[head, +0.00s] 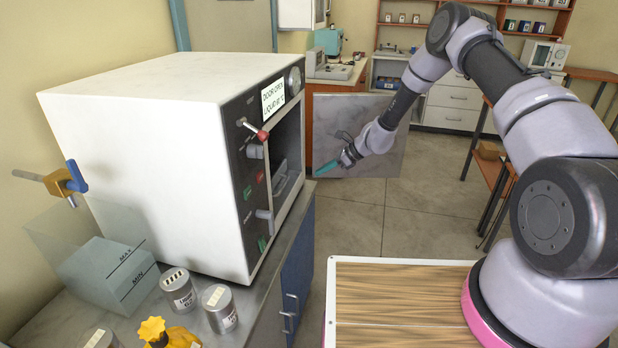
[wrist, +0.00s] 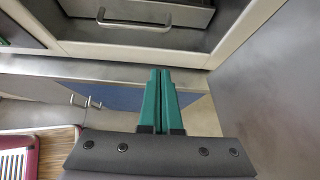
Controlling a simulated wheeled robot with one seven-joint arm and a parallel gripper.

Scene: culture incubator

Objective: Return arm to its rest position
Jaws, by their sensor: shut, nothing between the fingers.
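My gripper (head: 328,168) is at the end of my arm, in front of the incubator's open side in the head view. Its two teal fingers are together with nothing between them, as the wrist view (wrist: 160,75) shows. The white incubator (head: 150,110) stands on a bench at the left. Its door (head: 360,135) is swung open, and my wrist is in front of the door panel. A handle inside the incubator (wrist: 135,22) shows in the wrist view, just beyond the fingertips and apart from them.
The bench (head: 180,310) holds metal cans (head: 178,290), a clear water tank (head: 100,270) and a yellow-capped item (head: 155,330). A blue cabinet (head: 297,260) is below the incubator. A wooden rack (head: 490,170) stands at the right. The floor (head: 400,215) between is clear.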

